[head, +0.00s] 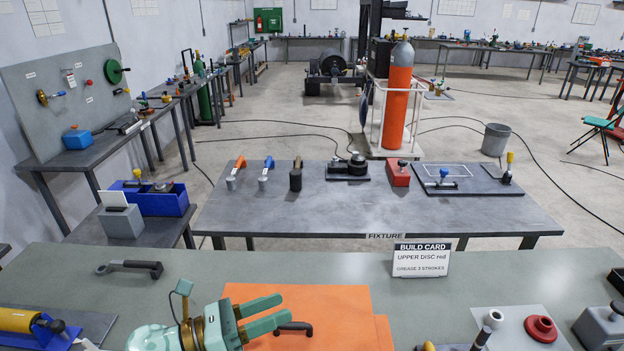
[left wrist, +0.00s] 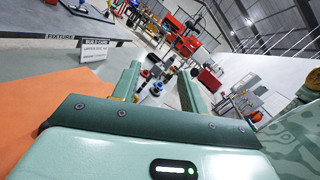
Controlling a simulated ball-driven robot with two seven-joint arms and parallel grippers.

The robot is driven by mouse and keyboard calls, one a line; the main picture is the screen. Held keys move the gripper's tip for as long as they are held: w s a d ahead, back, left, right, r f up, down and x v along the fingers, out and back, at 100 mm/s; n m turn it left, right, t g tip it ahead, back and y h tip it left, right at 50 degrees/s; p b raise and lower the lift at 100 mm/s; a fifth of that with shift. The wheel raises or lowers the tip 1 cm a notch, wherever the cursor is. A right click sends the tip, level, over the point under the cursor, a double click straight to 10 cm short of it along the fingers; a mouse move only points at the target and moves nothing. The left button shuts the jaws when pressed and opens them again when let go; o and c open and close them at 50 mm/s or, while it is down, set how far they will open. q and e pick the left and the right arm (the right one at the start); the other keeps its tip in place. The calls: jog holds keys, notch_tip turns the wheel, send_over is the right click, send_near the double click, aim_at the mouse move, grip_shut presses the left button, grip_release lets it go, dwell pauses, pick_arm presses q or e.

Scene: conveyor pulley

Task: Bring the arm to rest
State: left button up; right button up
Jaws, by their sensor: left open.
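My left gripper (head: 262,316) comes in from the lower left in the head view. It hangs over the orange mat (head: 340,297) on the near bench, with its two green fingers apart and nothing between them. A black handle of a tool (head: 295,328) shows just beside the lower finger; the rest of it is hidden. In the left wrist view the open fingers of the left gripper (left wrist: 160,88) stand apart, with the room behind them. My right gripper is in neither view.
The near bench (head: 320,262) carries a build card (head: 420,260), a black-handled wrench (head: 130,268) and a red ring part (head: 541,329) on a pale plate. A yellow-and-blue tool (head: 35,322) lies at left. The fixture table (head: 320,216) stands beyond.

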pick_arm(q)
jog(key=w+a+r+n+t+y, duration=0.3)
jog(key=a+n+t+y, duration=0.45)
jog(key=n+t, duration=0.6)
jog(key=s+a+f+n+g+y, duration=0.2)
jog(key=a+f+n+g+y, duration=0.2)
jog(key=a+n+y, duration=0.55)
jog(key=s+a+f+n+g+y, duration=0.25)
jog(key=s+f+n+g, duration=0.25)
jog(key=s+n, duration=0.25)
jog(key=s+a+f+n+g+y, duration=0.25)
jog(key=s+f+n+g, duration=0.25)
jog(key=s+n, duration=0.25)
jog(key=s+d+f+g+h+b, duration=0.1)
jog(key=s+d+f+g+h, duration=0.15)
jog(key=f, duration=1.25)
jog(key=s+d+f+g+h+b, duration=0.1)
jog(key=s+d+f, duration=0.15)
jog(key=f, duration=1.15)
jog(key=s+a+f+n+g+h, duration=0.1)
jog(key=s+f+n+g, duration=0.1)
jog(key=s+f, duration=1.3)
jog(key=s, duration=0.3)
jog(key=shift+s+f+n+b, duration=0.35)
jog(key=shift+s+n+b, duration=0.05)
